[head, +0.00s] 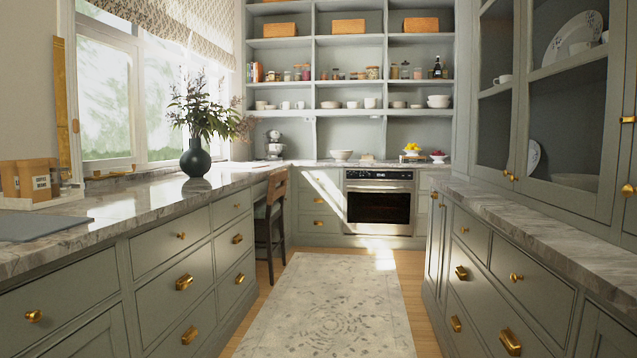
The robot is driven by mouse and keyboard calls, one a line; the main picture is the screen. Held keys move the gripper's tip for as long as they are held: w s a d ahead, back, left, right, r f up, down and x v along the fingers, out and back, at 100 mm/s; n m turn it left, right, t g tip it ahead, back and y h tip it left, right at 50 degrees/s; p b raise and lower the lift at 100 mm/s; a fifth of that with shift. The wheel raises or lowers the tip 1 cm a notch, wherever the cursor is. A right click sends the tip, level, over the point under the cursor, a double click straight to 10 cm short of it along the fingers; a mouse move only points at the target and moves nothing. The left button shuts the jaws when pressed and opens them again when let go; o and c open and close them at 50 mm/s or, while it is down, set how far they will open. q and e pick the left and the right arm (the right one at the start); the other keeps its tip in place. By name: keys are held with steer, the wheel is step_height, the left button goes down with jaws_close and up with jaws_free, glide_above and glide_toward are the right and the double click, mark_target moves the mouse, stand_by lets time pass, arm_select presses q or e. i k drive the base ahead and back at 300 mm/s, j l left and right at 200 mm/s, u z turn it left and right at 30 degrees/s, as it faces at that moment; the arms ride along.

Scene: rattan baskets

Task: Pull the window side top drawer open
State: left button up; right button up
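Grey-green drawers line the counter under the window (105,90) on the left. The top row has a near drawer (75,290) with a small round brass knob (33,316), a middle drawer (150,246) with a similar knob (181,236), and a far, narrower drawer (225,211). All of these fronts look flush and closed. Larger brass pulls (184,282) sit on the drawers below. The task's wording does not tell me which top drawer is meant. Neither of my grippers is in view.
A marble counter edge (110,222) overhangs the left drawers. A wooden chair (272,215) stands beyond them. A pale rug (330,310) covers the clear aisle. Opposite drawers (515,285) line the right side. An oven (379,205) is at the back.

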mark_target(313, 178)
steer(key=i+z, duration=0.4)
steer(key=i, duration=7.7)
